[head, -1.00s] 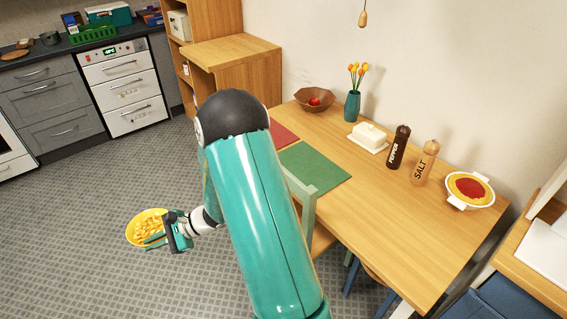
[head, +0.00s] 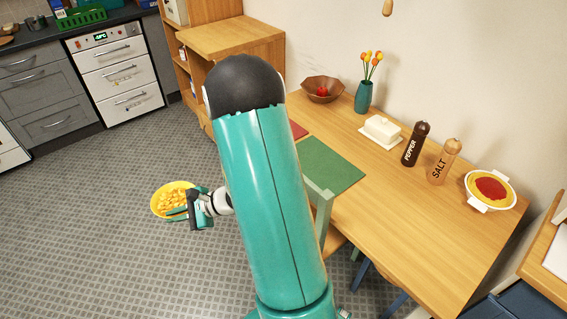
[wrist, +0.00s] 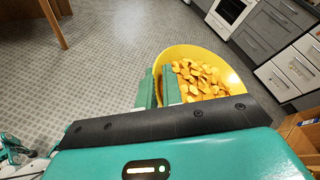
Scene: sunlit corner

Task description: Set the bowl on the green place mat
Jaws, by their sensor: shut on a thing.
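The yellow bowl (head: 172,187) is full of orange-yellow pieces and hangs over the floor, left of the table. My gripper (head: 178,214) is shut on the bowl's near rim. In the wrist view the bowl (wrist: 240,78) sits beyond the fingers of my gripper (wrist: 158,90), and it looks roughly level. The green place mat (head: 330,165) lies flat and empty on the wooden table, to the right of my arm. A chair back covers its near corner, and my arm stands between the bowl and the mat.
On the wooden table (head: 405,225) stand a brown bowl with a red item (head: 320,90), a tulip vase (head: 364,97), a butter dish (head: 382,129), a pepper mill (head: 415,145), a salt mill (head: 444,163) and a white dish (head: 490,205). A red mat (head: 298,130) is partly hidden. The chair (head: 322,200) stands at the near edge.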

